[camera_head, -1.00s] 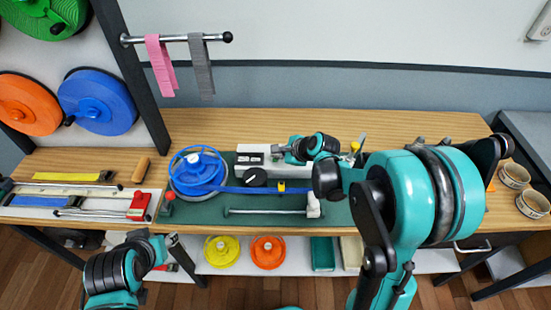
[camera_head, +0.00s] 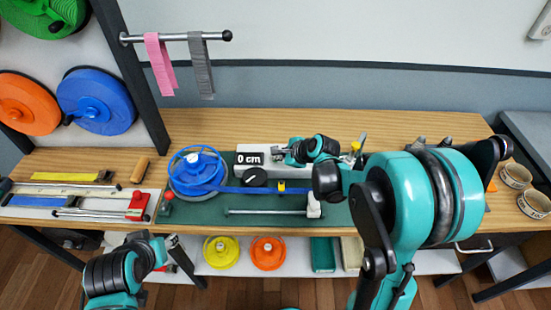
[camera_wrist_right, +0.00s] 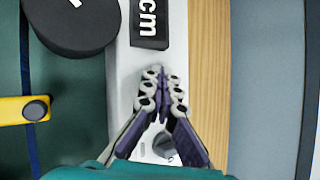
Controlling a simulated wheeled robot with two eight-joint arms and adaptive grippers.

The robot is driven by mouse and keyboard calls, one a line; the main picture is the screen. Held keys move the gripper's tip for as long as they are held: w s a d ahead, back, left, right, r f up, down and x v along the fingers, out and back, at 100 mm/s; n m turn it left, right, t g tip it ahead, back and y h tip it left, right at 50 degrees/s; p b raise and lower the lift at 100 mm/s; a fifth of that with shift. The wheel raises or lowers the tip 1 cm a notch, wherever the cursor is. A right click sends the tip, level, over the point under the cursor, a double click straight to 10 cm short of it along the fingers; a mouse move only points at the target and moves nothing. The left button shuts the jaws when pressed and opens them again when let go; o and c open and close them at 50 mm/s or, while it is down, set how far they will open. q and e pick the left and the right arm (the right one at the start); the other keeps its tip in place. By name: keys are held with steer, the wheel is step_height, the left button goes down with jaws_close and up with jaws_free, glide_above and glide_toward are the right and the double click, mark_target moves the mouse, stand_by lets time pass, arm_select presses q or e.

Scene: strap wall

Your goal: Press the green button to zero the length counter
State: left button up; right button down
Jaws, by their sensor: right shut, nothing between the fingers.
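The length counter display (camera_head: 249,158) is a black panel reading "0 cm" on a white housing; its "cm" end shows in the right wrist view (camera_wrist_right: 149,22). My right gripper (camera_head: 278,153) is at the housing, just right of the display. In the right wrist view, its closed fingertips (camera_wrist_right: 158,74) are over the white housing (camera_wrist_right: 121,90), beside the display, with nothing between them. The green button cannot be seen; the fingers cover that part of the housing. My left gripper (camera_head: 171,241) is low in front of the bench, away from the counter; its finger state is unclear.
A blue strap reel (camera_head: 198,172) stands left of the counter, its strap running right across the green mat. Tools lie at the bench's left. The wood behind the housing is clear.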

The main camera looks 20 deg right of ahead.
steer(key=shift+r, duration=0.15)
steer(key=shift+r+p, duration=0.7)
steer(key=shift+r, duration=0.1)
step_height(320, 180, up, 5)
steer(key=p, duration=0.3)
steer(key=shift+p, duration=0.4)
stand_by(0.4)
